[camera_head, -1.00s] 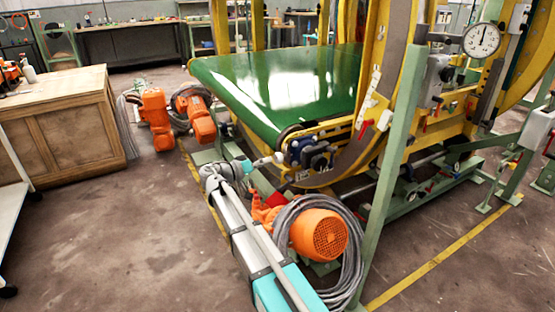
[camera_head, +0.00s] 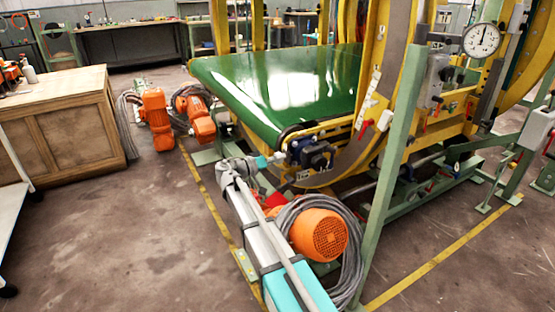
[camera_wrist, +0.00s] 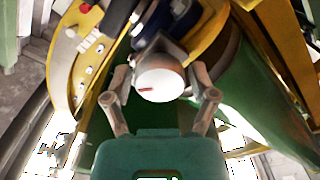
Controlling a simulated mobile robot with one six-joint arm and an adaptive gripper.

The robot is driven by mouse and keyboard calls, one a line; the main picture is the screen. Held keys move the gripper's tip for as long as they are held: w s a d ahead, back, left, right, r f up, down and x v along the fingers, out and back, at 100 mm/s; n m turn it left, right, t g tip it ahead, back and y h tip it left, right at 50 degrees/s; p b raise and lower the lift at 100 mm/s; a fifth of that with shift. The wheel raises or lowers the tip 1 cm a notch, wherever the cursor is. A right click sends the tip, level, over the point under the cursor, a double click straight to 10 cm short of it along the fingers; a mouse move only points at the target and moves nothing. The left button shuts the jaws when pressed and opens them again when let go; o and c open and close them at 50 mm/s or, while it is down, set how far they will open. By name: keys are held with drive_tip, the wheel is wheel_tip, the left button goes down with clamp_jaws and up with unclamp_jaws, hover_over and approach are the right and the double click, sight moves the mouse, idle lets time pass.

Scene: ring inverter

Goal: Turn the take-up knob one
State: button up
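The take-up knob (camera_wrist: 161,80) is a pale round knob with a short red mark on its face, in the middle of the wrist view. My gripper (camera_wrist: 160,76) is open, with one finger on each side of the knob. The knob sits between the fingertips, and I cannot tell whether either finger touches it. In the head view my gripper (camera_head: 277,158) is at the near corner of the green belt, beside a dark blue and black unit (camera_head: 314,153).
The green belt (camera_head: 280,85) and yellow frame (camera_head: 372,125) stand behind my gripper. An orange motor (camera_head: 320,233) with coiled grey cable is close to my arm. A green post (camera_head: 395,170) stands to the right. Floor at the left is clear, beside a wooden cabinet (camera_head: 75,145).

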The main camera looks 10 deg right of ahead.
drive_tip(key=c, duration=0.7)
drive_tip(key=shift+o, duration=0.2)
drive_tip(key=shift+n, duration=1.1)
drive_tip(key=o, duration=1.2)
drive_tip(key=shift+c, duration=0.2)
drive_tip(key=shift+a, duration=0.15)
drive_tip(key=v, duration=1.1)
drive_tip(key=shift+a, duration=0.3)
